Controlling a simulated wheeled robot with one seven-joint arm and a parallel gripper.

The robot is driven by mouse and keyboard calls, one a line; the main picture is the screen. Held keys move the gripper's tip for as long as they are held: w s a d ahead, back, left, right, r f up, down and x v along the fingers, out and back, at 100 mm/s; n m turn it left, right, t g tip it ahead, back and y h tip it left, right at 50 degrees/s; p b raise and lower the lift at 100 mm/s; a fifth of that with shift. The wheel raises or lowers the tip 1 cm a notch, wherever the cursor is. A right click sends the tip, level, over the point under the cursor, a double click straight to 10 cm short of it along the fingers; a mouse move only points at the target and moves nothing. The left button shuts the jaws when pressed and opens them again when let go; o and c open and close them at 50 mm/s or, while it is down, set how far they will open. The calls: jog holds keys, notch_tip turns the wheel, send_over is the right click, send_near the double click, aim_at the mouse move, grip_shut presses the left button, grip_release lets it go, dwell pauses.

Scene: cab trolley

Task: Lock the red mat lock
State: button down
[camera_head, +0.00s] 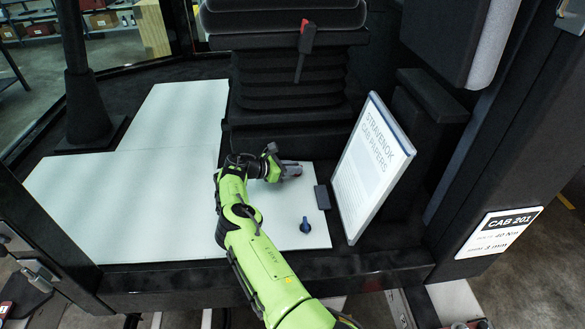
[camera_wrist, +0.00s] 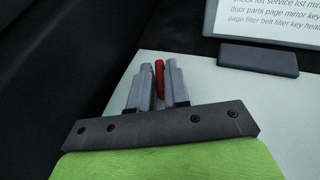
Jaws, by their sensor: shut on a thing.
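My gripper (camera_head: 291,170) is low over the white mat (camera_head: 270,232), near its right side and close to the seat base. In the wrist view, my gripper's two grey fingers (camera_wrist: 157,84) are shut on the red mat lock (camera_wrist: 159,76). Only a narrow upright red strip of the lock shows between the fingers; its lower part and its base are hidden. In the head view the red lock is hidden by my gripper. I cannot tell which way the lock is turned.
A blue knob (camera_head: 305,225) stands on the mat nearer the front. A dark block (camera_head: 322,197) lies at the mat's right edge, beside the upright cab papers board (camera_head: 372,165). The black seat base (camera_head: 285,95) rises behind my gripper. A red-tipped lever (camera_head: 307,38) hangs there.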

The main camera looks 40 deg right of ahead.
jog(key=c, duration=1.2)
grip_release()
jog(key=p+v, duration=0.3)
jog(key=v, duration=1.2)
jog(key=shift+w+a+r, duration=0.1)
jog(key=shift+a+r, duration=0.1)
jog(key=shift+r, duration=0.05)
jog(key=shift+o, duration=0.5)
